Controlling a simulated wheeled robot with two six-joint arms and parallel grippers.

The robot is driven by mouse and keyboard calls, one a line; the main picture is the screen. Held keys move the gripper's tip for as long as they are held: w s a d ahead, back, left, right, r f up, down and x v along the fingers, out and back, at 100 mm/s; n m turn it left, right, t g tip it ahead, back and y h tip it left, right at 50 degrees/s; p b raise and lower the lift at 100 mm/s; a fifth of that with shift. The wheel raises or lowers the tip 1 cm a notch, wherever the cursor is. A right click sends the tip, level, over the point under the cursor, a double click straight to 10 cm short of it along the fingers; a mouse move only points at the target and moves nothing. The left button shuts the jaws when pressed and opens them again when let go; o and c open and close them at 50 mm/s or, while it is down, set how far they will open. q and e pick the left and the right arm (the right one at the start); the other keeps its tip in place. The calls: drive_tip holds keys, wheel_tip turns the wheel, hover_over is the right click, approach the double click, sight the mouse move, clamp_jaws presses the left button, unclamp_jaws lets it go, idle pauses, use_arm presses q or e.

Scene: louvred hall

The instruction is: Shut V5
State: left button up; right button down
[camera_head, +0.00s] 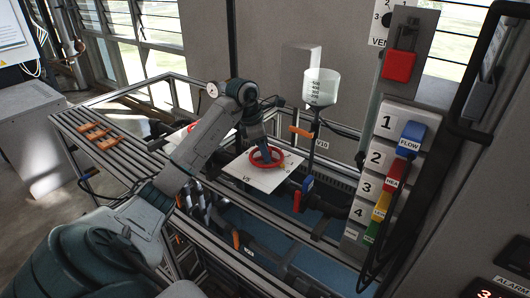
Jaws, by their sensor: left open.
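The V5 valve is a red round handwheel (266,157) on a white plate (262,178) marked V5, in the middle of the head view. My left arm reaches in from the lower left. My left gripper (262,148) points down at the red wheel, with its tips at or just over the wheel's far left part. I cannot tell whether it touches the wheel. The jaws are open, and the fingertips are partly hidden against the wheel. My right gripper does not show.
A second white plate with a red wheel (191,127) lies behind my left arm. A clear funnel (321,88) stands behind V5 on the right. A numbered panel (379,158) with coloured plugs and hanging cables is at the right. A slatted metal bench (100,150) extends left.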

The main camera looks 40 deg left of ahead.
use_arm(q)
drive_tip(key=shift+s+d+f, duration=0.1)
drive_tip(key=shift+d+f, duration=0.05)
drive_tip(key=shift+f, duration=0.3)
drive_tip(key=shift+s+d+f, duration=0.1)
drive_tip(key=shift+d+f, duration=0.05)
drive_tip(key=shift+f, duration=0.3)
drive_tip(key=shift+o, duration=0.2)
drive_tip(key=shift+w+a+r+p, duration=0.15)
drive_tip(key=shift+r+p, duration=0.35)
drive_tip(key=shift+r, duration=0.1)
drive_tip(key=r+p, duration=0.2)
drive_tip(key=r, duration=0.3)
drive_tip(key=shift+a+r+p, duration=0.1)
drive_tip(key=shift+a+p, duration=0.2)
drive_tip(key=shift+p, duration=0.1)
drive_tip(key=shift+r, duration=0.3)
drive_tip(key=shift+a, duration=0.1)
drive_tip(key=shift+a+r, duration=0.15)
drive_tip(key=shift+r, duration=0.1)
wheel_tip(320, 180, up, 4)
drive_tip(key=f, duration=0.1)
wheel_tip(320, 180, up, 7)
drive_tip(key=p, duration=0.4)
hover_over(259, 156)
drive_tip(key=s+a, duration=0.2)
drive_tip(key=shift+w+d+f, duration=0.1)
drive_tip(key=shift+w+d, duration=0.1)
drive_tip(key=shift+d, duration=0.05)
